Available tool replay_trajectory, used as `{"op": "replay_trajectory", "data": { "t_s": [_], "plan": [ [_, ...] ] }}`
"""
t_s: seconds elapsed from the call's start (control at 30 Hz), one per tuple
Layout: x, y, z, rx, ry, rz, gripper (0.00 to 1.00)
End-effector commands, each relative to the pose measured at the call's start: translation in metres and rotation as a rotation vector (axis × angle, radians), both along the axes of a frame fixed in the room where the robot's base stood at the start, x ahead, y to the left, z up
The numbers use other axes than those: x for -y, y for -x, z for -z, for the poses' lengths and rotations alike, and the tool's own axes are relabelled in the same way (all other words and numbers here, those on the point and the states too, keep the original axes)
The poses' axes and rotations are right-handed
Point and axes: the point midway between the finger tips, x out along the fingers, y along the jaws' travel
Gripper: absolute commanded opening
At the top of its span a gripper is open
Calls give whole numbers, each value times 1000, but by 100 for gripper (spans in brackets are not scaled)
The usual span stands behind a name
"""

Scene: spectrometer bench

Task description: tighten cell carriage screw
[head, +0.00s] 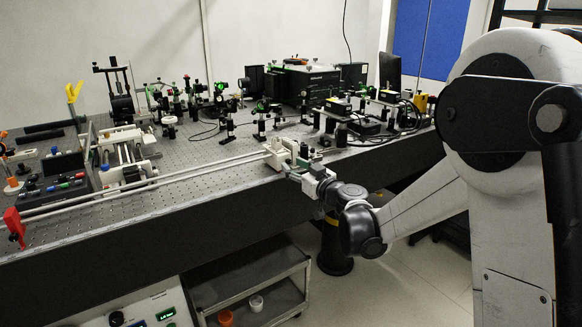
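My gripper (291,171) is at the front edge of the optical bench in the head view, reaching in from the right. Its fingertips are close to a small pale block (274,153) at the right end of two long rails (200,174). This block may be the cell carriage; I cannot be sure. The screw is too small or hidden to make out. I cannot tell whether the fingers touch the block, or whether they are open or shut. A second pale assembly with rods (124,172) sits further left on the bench.
The perforated bench top (205,152) is bare in its middle. Several optical mounts and dark boxes (312,82) crowd the back. A red end piece (14,222) stands at the left end of the rails. A trolley (250,284) with two cups is below.

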Motion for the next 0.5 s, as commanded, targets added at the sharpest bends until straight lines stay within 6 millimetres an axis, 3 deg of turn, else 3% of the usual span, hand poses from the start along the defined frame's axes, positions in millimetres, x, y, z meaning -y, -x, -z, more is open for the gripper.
{"op": "replay_trajectory", "data": {
  "t_s": [0.2, 0.5],
  "plan": [
    [-10, -15, 0, 0, 0, 1, 32],
    [-12, -17, 0, 0, 0, 1, 32]
  ]
}}
